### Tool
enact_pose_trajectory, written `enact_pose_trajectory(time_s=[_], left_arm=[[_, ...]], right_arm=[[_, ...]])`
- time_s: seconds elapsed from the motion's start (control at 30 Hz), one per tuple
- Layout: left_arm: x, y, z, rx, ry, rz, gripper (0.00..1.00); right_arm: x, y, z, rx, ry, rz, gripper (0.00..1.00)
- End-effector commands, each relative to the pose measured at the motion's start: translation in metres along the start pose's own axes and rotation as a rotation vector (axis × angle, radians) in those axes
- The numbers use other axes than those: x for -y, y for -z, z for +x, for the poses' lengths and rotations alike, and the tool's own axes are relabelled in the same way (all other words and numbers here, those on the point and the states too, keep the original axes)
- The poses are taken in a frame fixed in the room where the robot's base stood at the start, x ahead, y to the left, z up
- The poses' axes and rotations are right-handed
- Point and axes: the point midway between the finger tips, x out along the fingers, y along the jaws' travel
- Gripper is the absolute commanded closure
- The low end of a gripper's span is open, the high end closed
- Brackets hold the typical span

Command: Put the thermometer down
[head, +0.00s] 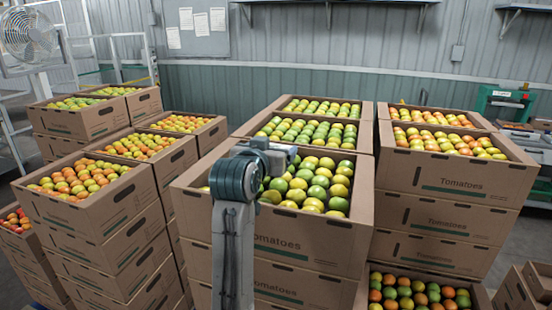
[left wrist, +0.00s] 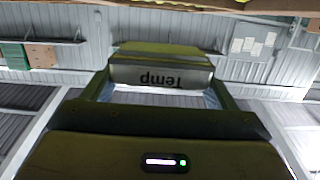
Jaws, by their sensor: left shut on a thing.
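The thermometer (left wrist: 160,77) is a grey, flat-faced block marked "Temp", upside down in the left wrist view. My left gripper (left wrist: 160,68) is shut on it, with the olive gripper body filling the lower part of that view. In the head view, my left arm rises from the bottom centre, and its wrist end (head: 280,156) is over the near left part of the middle tomato box (head: 305,237). The thermometer cannot be made out in the head view. My right gripper is not in view.
Stacks of cardboard boxes full of green, yellow and orange tomatoes stand at left (head: 112,225), middle and right (head: 445,185). A lower open box (head: 478,292) of tomatoes is at the front right. A fan (head: 28,35) stands back left; a green machine (head: 505,100) is back right.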

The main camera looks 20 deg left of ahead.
Motion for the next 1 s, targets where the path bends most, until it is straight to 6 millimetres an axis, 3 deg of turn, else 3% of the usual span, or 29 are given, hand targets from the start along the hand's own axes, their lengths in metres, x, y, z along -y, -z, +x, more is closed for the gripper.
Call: enact_pose_trajectory(time_s=[0.17,0.5,0.87,0.9,1.0], left_arm=[[0.000,-0.011,0.002,0.002,-0.001,0.000,0.50],[0.000,-0.048,0.007,0.000,-0.001,-0.001,0.50],[0.000,-0.052,0.007,-0.001,-0.001,-0.001,0.50],[0.000,-0.051,0.007,-0.001,-0.001,-0.001,0.15],[0.000,-0.051,0.007,-0.001,-0.001,-0.001,0.00]], right_arm=[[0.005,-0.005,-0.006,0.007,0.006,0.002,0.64],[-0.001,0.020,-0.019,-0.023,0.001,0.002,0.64],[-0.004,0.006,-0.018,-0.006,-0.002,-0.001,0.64],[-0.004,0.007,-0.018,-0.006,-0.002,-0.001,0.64],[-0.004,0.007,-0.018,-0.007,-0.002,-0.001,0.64]])
